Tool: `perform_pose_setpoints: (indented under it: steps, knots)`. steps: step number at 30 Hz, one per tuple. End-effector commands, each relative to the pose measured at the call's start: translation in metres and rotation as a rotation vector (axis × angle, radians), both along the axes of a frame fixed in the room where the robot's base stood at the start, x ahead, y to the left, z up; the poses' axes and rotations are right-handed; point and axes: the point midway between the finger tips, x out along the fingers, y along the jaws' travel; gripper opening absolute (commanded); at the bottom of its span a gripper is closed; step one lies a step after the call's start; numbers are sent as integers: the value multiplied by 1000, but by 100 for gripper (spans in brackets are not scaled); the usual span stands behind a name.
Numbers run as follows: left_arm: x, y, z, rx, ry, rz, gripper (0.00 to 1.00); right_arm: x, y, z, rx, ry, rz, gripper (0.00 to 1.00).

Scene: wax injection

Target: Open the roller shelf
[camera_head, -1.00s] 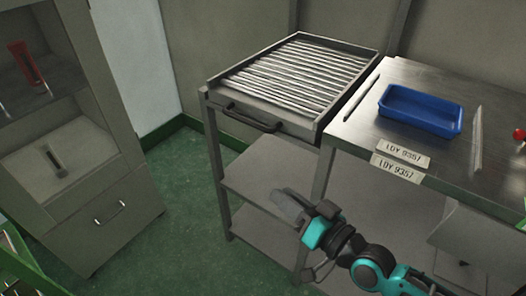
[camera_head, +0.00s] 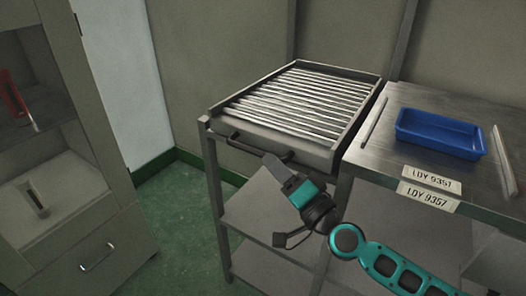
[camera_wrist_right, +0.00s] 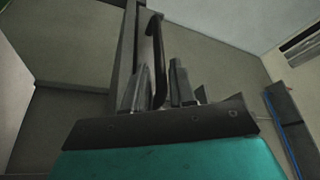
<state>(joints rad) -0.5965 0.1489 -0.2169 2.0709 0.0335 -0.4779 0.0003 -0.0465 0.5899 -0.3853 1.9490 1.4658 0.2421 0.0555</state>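The roller shelf (camera_head: 220,112) is a grey metal tray of parallel rollers on top of a stand. A dark bar handle (camera_head: 243,147) runs along its front edge. My right gripper (camera_head: 272,163) is at the right part of this handle, partly covering it. In the right wrist view, the black handle (camera_wrist_right: 158,62) stands between the two fingers of the right gripper (camera_wrist_right: 160,78). The fingers are apart, with a gap visible beside the handle, so the gripper is open around it. My left gripper is in neither view.
A metal table right of the shelf holds a blue tray (camera_head: 440,150) and two labels (camera_head: 431,188) on its front edge. A grey cabinet (camera_head: 100,225) stands at the left. Green floor (camera_head: 190,215) is free between cabinet and stand. A wall is close behind.

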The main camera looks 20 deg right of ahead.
Motion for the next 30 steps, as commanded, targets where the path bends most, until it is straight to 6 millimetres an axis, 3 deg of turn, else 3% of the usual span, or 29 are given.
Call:
perform_pose_setpoints:
  steps: [3, 9, 21, 30]
  knots:
    - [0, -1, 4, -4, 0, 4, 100, 19, 6, 6, 1, -3, -1, 25]
    - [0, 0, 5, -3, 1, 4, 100, 38, 12, 9, 0, 0, -1, 25]
    - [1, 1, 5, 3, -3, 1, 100, 43, 14, 9, -1, 1, 0, 25]
    - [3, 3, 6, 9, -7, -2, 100, 43, 14, 9, -1, 1, -1, 0]
